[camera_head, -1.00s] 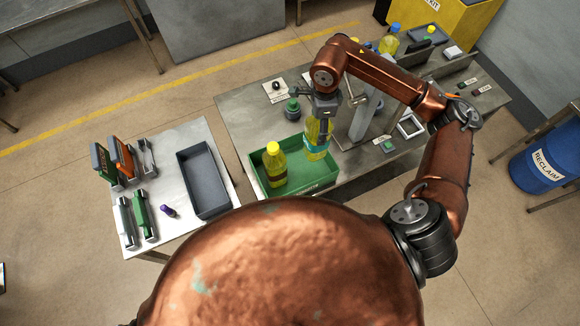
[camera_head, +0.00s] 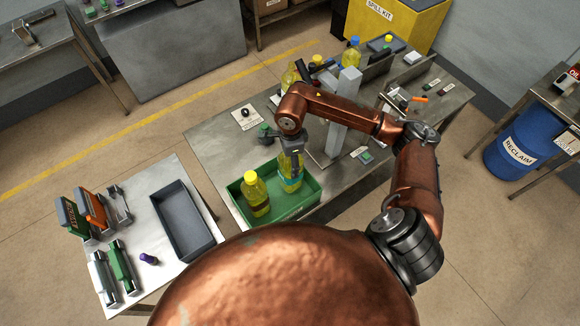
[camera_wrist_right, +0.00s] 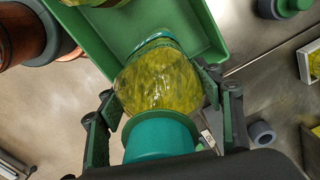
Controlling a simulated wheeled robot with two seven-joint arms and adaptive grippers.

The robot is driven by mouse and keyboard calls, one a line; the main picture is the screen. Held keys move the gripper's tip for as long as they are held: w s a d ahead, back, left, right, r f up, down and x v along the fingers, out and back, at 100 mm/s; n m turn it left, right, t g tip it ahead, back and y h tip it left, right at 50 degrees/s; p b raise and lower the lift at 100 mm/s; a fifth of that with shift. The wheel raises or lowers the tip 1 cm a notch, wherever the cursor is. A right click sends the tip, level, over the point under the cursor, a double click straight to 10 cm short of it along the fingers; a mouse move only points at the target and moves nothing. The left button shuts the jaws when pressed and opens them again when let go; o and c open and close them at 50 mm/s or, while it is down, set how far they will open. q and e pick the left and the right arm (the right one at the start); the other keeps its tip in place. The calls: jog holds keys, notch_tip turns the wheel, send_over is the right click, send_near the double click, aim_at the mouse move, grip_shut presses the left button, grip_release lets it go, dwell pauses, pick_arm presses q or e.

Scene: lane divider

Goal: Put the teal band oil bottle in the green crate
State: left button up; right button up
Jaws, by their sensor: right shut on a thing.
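The teal band oil bottle (camera_head: 291,176) holds yellow oil and has a teal band low on its body. My right gripper (camera_head: 291,152) is shut around its upper part from above. In the right wrist view the bottle (camera_wrist_right: 160,82) sits between the fingers (camera_wrist_right: 162,100), its teal cap towards the camera. The green crate (camera_head: 277,214) stands on the grey bench, and the bottle's lower part is within its right half. I cannot tell if its base touches the floor. A yellow-capped oil bottle (camera_head: 256,196) stands in the crate's left half. My left gripper is out of view.
A pale upright post (camera_head: 345,112) stands right of my gripper, with more bottles (camera_head: 352,54) behind it. A dark green round item (camera_head: 265,133) sits behind the crate. A dark grey tray (camera_head: 187,222) lies on the left table.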

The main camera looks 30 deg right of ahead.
notch_tip(320, 180, down, 4)
jog(key=shift+r+p, duration=0.25)
jog(key=shift+p, duration=0.1)
jog(key=shift+f, duration=0.1)
jog(key=o, duration=2.1)
notch_tip(320, 180, up, 12)
jog(key=b, duration=0.3)
